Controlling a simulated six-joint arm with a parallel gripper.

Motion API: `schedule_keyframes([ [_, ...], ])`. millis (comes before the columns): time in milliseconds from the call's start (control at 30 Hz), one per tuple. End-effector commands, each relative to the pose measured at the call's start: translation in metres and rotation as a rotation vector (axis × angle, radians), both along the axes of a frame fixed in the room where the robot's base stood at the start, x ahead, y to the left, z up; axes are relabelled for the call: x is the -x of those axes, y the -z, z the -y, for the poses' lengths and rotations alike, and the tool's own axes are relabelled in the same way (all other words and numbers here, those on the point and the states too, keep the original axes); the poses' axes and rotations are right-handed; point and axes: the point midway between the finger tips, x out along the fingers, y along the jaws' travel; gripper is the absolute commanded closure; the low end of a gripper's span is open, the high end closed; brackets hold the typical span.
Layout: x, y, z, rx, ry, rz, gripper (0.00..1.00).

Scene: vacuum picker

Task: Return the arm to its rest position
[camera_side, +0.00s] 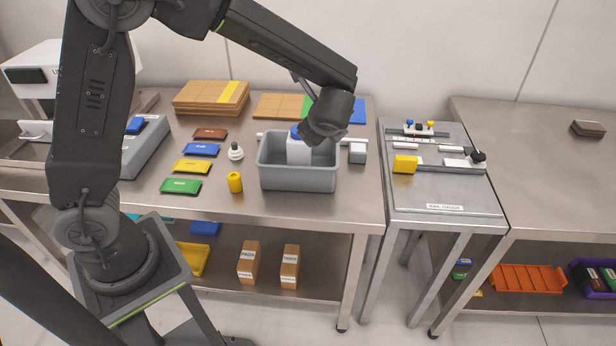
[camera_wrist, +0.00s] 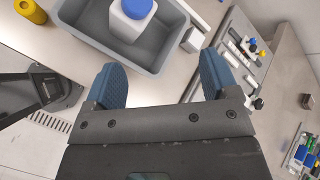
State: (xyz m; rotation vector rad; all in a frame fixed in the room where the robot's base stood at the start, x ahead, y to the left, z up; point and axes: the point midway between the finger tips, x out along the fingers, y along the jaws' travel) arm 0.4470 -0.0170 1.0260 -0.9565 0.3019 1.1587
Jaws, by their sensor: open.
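My arm reaches from the left over the steel table, and my gripper (camera_side: 313,136) is above the grey bin (camera_side: 298,180) in the side view. In the wrist view my gripper (camera_wrist: 162,62) shows two blue fingers spread wide apart with nothing between them. A white bottle with a blue cap (camera_side: 299,152) stands in the bin; it also shows in the wrist view (camera_wrist: 128,26), beyond the fingertips and apart from them. In the side view the dark wrist covers part of the bottle cap, and the fingers are hard to make out.
A yellow cylinder (camera_side: 235,183) and a small white-and-black piece (camera_side: 236,151) stand left of the bin. Several coloured packets (camera_side: 191,167) lie farther left. Cardboard (camera_side: 205,98) is stacked at the back. A rail gauge bench (camera_side: 440,190) with a yellow block stands right.

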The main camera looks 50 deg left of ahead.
Motion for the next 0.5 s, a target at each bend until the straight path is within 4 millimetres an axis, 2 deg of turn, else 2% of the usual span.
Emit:
schedule_keyframes([
  [33, 0.018, -0.016, -0.005, 0.076, -0.076, 0.042, 0.20],
  [200, 0.078, -0.051, -0.011, 0.345, -0.335, 0.169, 0.20],
  [500, 0.179, -0.087, 0.003, 0.828, -0.771, 0.381, 0.20],
])
